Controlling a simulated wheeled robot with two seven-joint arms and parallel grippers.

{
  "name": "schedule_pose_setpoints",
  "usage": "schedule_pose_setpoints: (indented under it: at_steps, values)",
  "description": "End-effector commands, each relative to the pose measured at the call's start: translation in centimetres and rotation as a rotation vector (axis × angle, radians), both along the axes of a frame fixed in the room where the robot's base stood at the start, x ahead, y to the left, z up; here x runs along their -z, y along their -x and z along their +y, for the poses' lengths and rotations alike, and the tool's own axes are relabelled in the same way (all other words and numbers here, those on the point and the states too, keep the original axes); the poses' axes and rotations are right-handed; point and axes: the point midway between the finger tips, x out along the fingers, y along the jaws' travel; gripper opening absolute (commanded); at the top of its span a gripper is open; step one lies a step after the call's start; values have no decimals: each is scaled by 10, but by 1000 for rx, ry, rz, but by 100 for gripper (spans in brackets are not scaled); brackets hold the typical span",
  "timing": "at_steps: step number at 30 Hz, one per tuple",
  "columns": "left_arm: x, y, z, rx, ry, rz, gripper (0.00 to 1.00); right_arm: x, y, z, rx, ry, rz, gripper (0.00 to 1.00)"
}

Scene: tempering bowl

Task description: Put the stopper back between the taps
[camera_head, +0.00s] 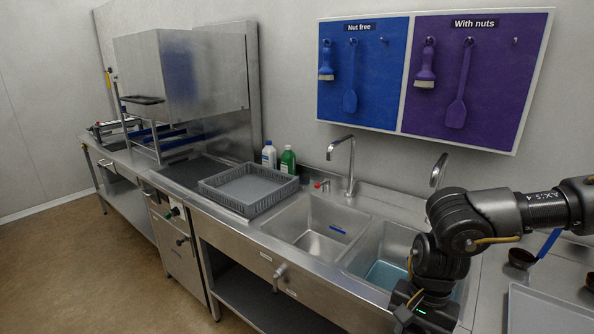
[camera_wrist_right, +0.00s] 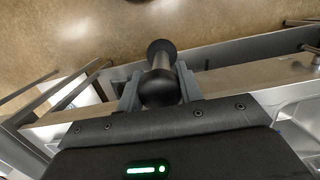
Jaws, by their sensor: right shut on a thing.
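My right gripper (camera_wrist_right: 158,95) is shut on a dark, spool-shaped thing with rounded ends, which I take to be the stopper (camera_wrist_right: 160,58). In the wrist view it is seen against the counter's front edge and the floor. In the head view my right arm reaches over the right basin's front, and the held stopper cannot be made out. The left tap (camera_head: 350,170) stands behind the left basin. The right tap (camera_head: 438,170) is partly hidden behind my arm. The ledge between them (camera_head: 385,203) looks bare where visible. My left gripper is not in view.
The left basin (camera_head: 315,222) holds a small blue thing (camera_head: 338,230). The right basin (camera_head: 395,240) holds bluish water (camera_head: 388,275). A grey rack (camera_head: 248,203), two bottles (camera_head: 287,160) and a small red-topped fitting (camera_head: 320,185) are to the left. A tray (camera_head: 545,310) lies at right.

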Motion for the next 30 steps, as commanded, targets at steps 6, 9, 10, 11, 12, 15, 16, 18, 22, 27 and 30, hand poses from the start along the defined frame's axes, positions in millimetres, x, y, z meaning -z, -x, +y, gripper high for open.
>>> schedule_pose_setpoints:
  at_steps: [6, 9, 10, 11, 12, 15, 16, 18, 22, 27, 30]
  values:
    - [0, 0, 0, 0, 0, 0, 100, 0, 0, 0, -155, 0, 1, 0]
    - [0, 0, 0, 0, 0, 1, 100, -1, 1, 0, -177, -1, 0, 0]
    - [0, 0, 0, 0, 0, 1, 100, -1, 4, 1, -192, -1, 1, 0]
    - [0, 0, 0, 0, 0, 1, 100, -2, 7, 3, -215, 0, 1, 0]
    - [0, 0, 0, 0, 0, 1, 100, -2, 14, 5, -246, 0, 1, 0]
    - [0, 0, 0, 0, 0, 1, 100, -22, 12, 6, -310, 3, -8, 0]
    - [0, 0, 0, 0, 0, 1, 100, -29, 10, 6, -323, 4, -8, 0]
    - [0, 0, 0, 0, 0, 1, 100, -46, 4, 5, -348, 3, -9, 0]
    - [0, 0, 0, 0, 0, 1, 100, -78, -9, 3, -363, 2, -7, 0]
    - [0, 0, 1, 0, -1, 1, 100, -105, -21, 0, -360, 0, -2, 0]
    - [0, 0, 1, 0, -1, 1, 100, -108, -22, 0, -362, -1, 0, 0]
